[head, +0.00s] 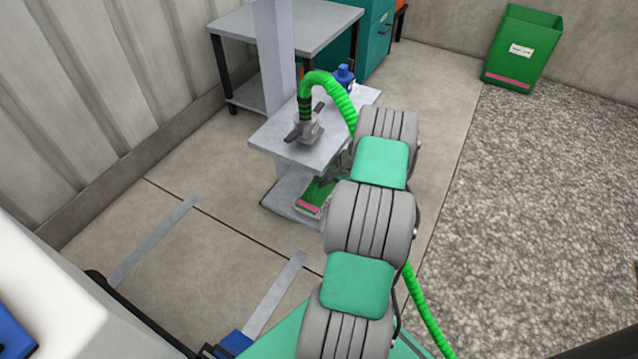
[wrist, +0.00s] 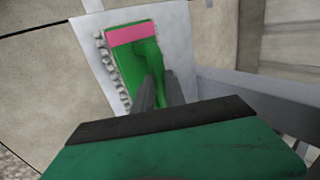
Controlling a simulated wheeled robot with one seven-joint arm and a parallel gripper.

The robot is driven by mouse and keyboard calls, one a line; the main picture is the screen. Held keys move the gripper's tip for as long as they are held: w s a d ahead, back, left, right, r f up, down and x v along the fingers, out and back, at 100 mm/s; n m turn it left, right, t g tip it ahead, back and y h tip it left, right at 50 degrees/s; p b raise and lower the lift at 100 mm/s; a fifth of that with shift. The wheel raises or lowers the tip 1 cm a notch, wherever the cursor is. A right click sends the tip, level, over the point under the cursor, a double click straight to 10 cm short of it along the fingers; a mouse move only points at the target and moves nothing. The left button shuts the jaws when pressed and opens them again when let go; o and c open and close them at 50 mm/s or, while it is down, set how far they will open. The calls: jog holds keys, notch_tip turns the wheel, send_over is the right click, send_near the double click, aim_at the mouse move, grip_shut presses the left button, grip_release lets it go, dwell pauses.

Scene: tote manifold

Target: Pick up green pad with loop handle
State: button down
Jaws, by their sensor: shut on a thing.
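The green pad (head: 314,192), with a pink band across one end, lies at the lower shelf of the grey stand. The wrist view shows the pad (wrist: 122,66) lengthwise, with a pale, bumpy fringe along its left edge. My gripper (wrist: 159,82) is over the pad's right part, its two grey fingers shut on its green loop handle. The fingers and my wrist hide much of the handle. I cannot tell whether the pad still touches the shelf. In the head view, my gripper (head: 337,168) is partly hidden behind my arm.
The stand's upper shelf (head: 275,135) overhangs close by, carrying a grey fitting with a green hose (head: 325,80) and a blue bottle (head: 343,77). A grey table (head: 290,25) stands behind. A green bin (head: 522,45) is far right. The floor at left is mostly clear.

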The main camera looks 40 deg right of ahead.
jog(key=s+d+r+p, duration=0.4)
jog(key=s+r, duration=0.3)
jog(key=s, duration=0.5)
jog(key=shift+s+d+r, duration=0.25)
jog(key=shift+r, duration=0.05)
jog(key=c, duration=1.9)
grip_release()
grip_shut()
jog(key=shift+s, duration=0.1)
